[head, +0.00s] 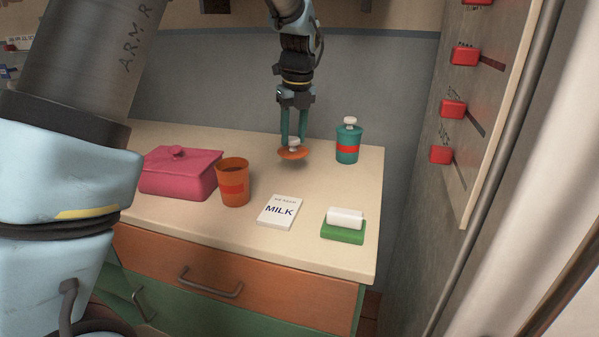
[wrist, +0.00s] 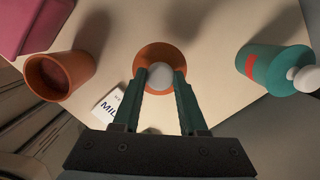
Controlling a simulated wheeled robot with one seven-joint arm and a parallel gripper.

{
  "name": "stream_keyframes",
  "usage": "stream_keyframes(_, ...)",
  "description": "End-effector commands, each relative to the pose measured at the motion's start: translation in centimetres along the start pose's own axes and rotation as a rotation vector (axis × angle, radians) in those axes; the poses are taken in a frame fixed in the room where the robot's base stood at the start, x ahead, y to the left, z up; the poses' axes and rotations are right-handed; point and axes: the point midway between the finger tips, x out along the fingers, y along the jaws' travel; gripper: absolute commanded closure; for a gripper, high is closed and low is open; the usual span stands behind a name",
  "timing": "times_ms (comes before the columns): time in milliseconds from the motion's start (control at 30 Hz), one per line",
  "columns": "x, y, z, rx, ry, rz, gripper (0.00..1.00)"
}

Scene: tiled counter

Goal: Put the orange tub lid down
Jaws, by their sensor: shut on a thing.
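The orange tub lid (head: 293,154) is a round orange disc with a white knob, near the back of the counter. My gripper (head: 293,139) is shut on its white knob from above. In the wrist view the lid (wrist: 146,55) shows beneath the fingertips of my gripper (wrist: 160,76). The lid looks level and its shadow falls on the counter beside it; I cannot tell for sure whether its underside touches the counter. The orange tub (head: 233,184) stands open to the left, apart from the lid, and also shows in the wrist view (wrist: 72,72).
A teal jar (head: 347,146) with a white knob stands right of the lid. A pink lidded box (head: 178,174) is at the left. A milk note (head: 279,212) and a green dish (head: 342,233) with a white block (head: 345,217) lie in front. The counter (head: 325,184) around the lid is bare.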

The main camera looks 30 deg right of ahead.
Motion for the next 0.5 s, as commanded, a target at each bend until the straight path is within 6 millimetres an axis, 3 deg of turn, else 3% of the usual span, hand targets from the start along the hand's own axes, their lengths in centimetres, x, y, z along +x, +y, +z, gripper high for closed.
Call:
stream_keyframes(100, 1.9, 0.0, -0.4, 0.002, 0.001, 0.002, 1.0)
stream_keyframes(500, 6.1, 0.0, -1.0, 0.003, 0.002, 0.002, 1.0)
